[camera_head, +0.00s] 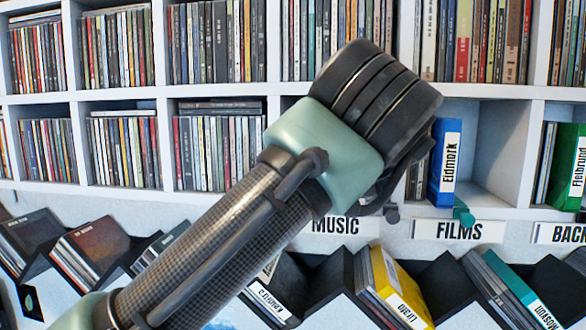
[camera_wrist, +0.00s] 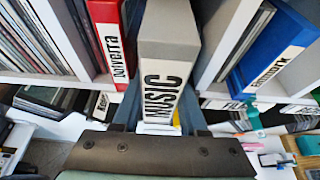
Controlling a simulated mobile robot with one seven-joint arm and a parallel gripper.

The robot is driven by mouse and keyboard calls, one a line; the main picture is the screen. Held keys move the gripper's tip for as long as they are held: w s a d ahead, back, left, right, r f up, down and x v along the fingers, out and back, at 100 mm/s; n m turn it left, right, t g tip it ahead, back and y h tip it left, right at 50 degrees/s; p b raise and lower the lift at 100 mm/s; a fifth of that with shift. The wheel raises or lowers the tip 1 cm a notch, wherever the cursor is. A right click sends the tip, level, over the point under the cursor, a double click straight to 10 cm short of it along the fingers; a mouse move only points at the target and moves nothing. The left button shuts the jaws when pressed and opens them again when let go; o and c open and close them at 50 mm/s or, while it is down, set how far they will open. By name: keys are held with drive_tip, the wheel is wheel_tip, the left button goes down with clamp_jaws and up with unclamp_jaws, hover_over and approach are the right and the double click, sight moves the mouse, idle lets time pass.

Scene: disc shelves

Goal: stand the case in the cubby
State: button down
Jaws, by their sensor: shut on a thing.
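A grey case (camera_wrist: 180,38) with a white spine label reading MUSIC is between the two fingers of my gripper (camera_wrist: 158,120) in the wrist view. My gripper is shut on the lower part of its spine. The case is upright at the front of a white cubby, beside a red case (camera_wrist: 108,35), with a white partition (camera_wrist: 222,40) to its right. How deep it sits, and whether its base touches the shelf, I cannot tell. In the head view my wrist (camera_head: 370,100) covers that cubby and hides the case; a MUSIC sign (camera_head: 340,227) shows below.
A blue case (camera_head: 445,165) stands in the cubby to the right, above the FILMS sign (camera_head: 460,230), with free room beside it. A green case (camera_head: 568,165) stands farther right. Black slanted racks (camera_head: 335,275) with several cases jut out below.

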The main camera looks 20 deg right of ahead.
drive_tip(key=shift+c, duration=1.8)
unclamp_jaws()
drive_tip(key=b+v, duration=0.4)
drive_tip(key=v, duration=0.9)
drive_tip(key=shift+b, duration=0.3)
drive_tip(key=w+a+r+n+t+h+b, duration=0.1)
drive_tip(key=a+r+n+t+h, duration=0.15)
drive_tip(key=n, duration=0.55)
drive_tip(key=a+r+n+t+h, duration=0.2)
drive_tip(key=n+t+h, duration=0.2)
drive_tip(key=n, duration=0.4)
drive_tip(key=s+a+f+n+t+y, duration=0.1)
drive_tip(key=a+f+n+t+y, duration=0.2)
drive_tip(key=n, duration=1)
drive_tip(key=s+a+f+n+t+y, duration=0.2)
drive_tip(key=a+n+t+y, duration=0.4)
drive_tip(key=a+n+y, duration=0.5)
drive_tip(key=a+f+n+b, duration=0.1)
drive_tip(key=n, duration=0.2)
drive_tip(key=shift+a+t, duration=0.35)
